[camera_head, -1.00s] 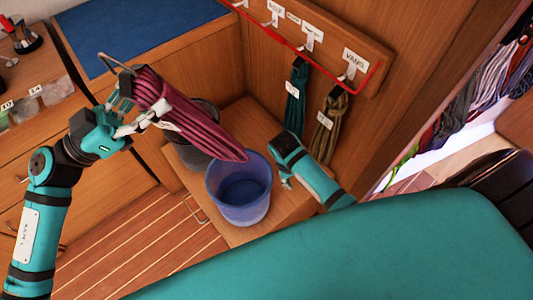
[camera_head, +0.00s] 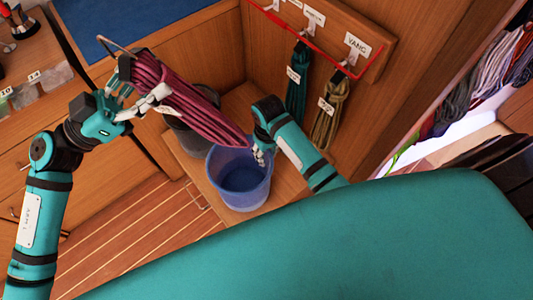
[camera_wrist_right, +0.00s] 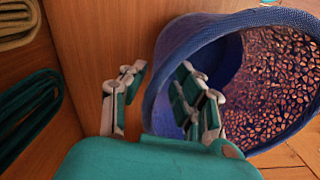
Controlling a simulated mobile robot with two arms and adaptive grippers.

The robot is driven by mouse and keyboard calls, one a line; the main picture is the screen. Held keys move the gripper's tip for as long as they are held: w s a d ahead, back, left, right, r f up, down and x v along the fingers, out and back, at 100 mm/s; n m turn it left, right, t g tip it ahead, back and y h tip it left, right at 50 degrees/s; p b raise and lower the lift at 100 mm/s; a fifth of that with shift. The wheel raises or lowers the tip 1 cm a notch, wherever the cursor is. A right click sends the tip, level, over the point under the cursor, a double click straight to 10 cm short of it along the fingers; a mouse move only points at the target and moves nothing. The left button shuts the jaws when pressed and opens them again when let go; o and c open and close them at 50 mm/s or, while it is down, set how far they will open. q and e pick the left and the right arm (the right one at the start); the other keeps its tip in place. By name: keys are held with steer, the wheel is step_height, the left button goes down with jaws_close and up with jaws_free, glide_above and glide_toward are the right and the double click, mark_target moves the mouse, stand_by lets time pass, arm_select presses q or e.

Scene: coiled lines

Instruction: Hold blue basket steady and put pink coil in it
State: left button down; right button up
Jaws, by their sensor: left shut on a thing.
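The pink coil (camera_head: 185,98) hangs slanted in the head view, its lower end over the far rim of the blue basket (camera_head: 238,203). My left gripper (camera_head: 147,100) is shut on the coil's upper part. The basket stands upright on a wooden surface. My right gripper (camera_head: 259,152) is at the basket's right rim. In the right wrist view, the right gripper (camera_wrist_right: 158,95) is open, with one finger outside the blue basket (camera_wrist_right: 165,60) and the other inside, the rim between them. I cannot tell whether the fingers touch the rim.
A dark grey bucket (camera_head: 190,138) stands just behind the basket, partly under the coil. A teal coil (camera_head: 297,90) and an olive coil (camera_head: 328,115) hang from labelled hooks on the wooden wall. A large teal surface (camera_head: 350,240) fills the front.

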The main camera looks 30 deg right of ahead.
glide_above(266, 171)
steer(key=shift+w+d+f, duration=0.1)
steer(key=shift+f, duration=1)
steer(key=shift+w+d+f, duration=0.1)
steer(key=shift+f, duration=1)
jaws_close()
